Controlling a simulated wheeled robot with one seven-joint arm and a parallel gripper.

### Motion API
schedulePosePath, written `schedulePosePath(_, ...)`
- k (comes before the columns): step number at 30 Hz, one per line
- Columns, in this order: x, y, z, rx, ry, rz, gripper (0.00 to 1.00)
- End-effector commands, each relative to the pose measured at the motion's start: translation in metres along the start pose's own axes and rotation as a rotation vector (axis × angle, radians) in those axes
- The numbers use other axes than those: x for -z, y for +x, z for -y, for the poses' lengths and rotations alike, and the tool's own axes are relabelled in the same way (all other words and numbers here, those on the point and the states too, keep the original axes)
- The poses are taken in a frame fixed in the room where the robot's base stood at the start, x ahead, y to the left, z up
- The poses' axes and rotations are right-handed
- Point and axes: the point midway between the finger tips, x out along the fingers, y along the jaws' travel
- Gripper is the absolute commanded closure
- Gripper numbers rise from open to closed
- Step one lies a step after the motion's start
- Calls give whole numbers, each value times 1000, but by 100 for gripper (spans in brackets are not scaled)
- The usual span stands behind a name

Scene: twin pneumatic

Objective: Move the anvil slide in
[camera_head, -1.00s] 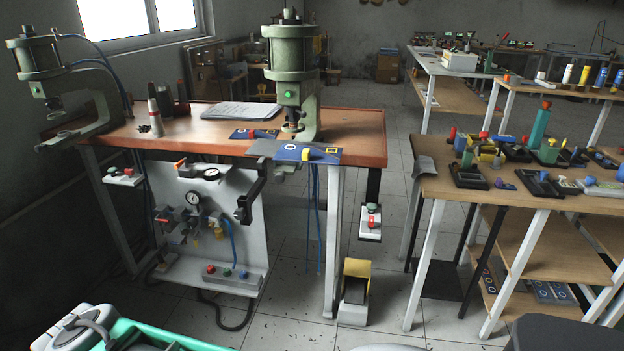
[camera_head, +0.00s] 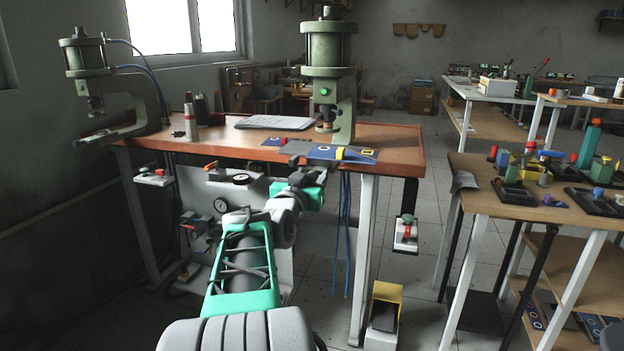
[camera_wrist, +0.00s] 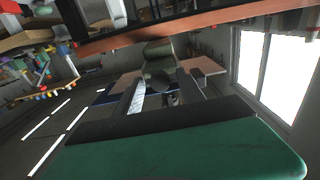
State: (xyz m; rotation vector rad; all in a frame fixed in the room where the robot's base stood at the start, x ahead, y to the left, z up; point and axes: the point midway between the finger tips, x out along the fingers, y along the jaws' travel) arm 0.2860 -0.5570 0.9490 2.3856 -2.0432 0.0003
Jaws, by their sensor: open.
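The anvil slide appears to be the flat plate assembly under the right press (camera_head: 328,75), at the table's front edge. It shows a grey plate (camera_head: 297,147) and a blue plate (camera_head: 362,154) with a yellow block (camera_head: 340,153) on it. The blue plate juts out past the edge. My gripper (camera_head: 318,176) is just below and in front of the blue plate, partly hidden by my own wrist. In the wrist view my gripper (camera_wrist: 163,92) is open, with nothing held between its fingers. That view is tilted and dark, so I cannot tell whether it touches the slide.
A second press (camera_head: 85,60) stands at the left on the brown-topped table (camera_head: 390,134). Blue hoses (camera_head: 346,235) hang below the edge. A control box (camera_head: 405,235) hangs at the right leg. A yellow pedal (camera_head: 386,293) is on the floor. A wooden bench (camera_head: 478,170) with fixtures stands right.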

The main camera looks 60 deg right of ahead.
Motion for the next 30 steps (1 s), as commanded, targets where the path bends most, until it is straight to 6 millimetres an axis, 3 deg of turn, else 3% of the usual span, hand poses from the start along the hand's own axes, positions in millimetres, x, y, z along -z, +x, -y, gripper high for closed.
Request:
schedulePosePath(3, 0, 9, 0, 1, 0, 0, 54)
schedulePosePath(10, 0, 10, 1, 2, 0, 0, 54)
schedulePosePath(27, 0, 9, 1, 2, 0, 1, 100)
schedulePosePath(30, 0, 9, 1, 2, 0, 1, 100)
